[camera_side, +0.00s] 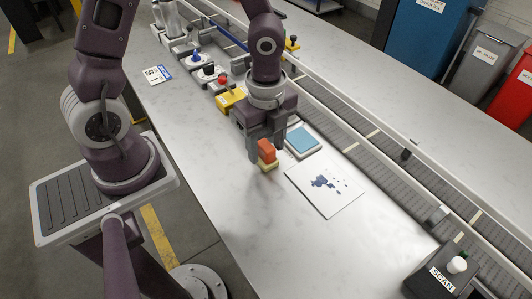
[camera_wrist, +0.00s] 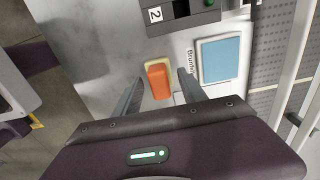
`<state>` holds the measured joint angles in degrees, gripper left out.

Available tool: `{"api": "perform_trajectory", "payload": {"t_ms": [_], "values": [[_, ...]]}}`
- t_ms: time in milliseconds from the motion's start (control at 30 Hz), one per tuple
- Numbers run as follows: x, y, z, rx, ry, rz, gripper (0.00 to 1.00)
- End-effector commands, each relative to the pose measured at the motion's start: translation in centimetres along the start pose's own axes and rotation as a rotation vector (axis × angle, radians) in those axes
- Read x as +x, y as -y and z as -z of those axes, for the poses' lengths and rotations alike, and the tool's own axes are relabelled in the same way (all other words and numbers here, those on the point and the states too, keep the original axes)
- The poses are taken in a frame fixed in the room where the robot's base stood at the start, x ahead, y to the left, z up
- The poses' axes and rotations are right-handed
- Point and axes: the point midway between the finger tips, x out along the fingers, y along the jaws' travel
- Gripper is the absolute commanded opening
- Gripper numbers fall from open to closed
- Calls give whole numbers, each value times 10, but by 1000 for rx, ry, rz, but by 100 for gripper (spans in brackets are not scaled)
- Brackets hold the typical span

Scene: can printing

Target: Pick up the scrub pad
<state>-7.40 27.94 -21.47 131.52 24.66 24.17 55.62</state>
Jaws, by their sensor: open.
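The scrub pad (camera_side: 267,151) is a small block with an orange upper part and a pale yellow lower part. It stands on the grey-white table in the side view. It also shows in the wrist view (camera_wrist: 159,81), near the middle. My gripper (camera_side: 266,147) points down over it and is open. In the wrist view the fingers of my gripper (camera_wrist: 160,76) lie one to the left and one to the right of the pad, with a gap showing on each side.
A light-blue pad in a white tray (camera_side: 303,140) sits just right of my gripper. A white sheet with dark-blue blotches (camera_side: 325,184) lies in front of it. A yellow box (camera_side: 231,99) and button stations stand behind. A railed conveyor (camera_side: 385,152) runs along the right.

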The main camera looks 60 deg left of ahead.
Motion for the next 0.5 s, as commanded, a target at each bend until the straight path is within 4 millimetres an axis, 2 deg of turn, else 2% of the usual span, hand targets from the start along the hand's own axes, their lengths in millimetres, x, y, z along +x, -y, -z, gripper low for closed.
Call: {"api": "perform_trajectory", "payload": {"t_ms": [267, 500], "values": [[6, 0, 0, -2, 0, 0, 47], [5, 0, 0, -2, 0, 0, 0]]}}
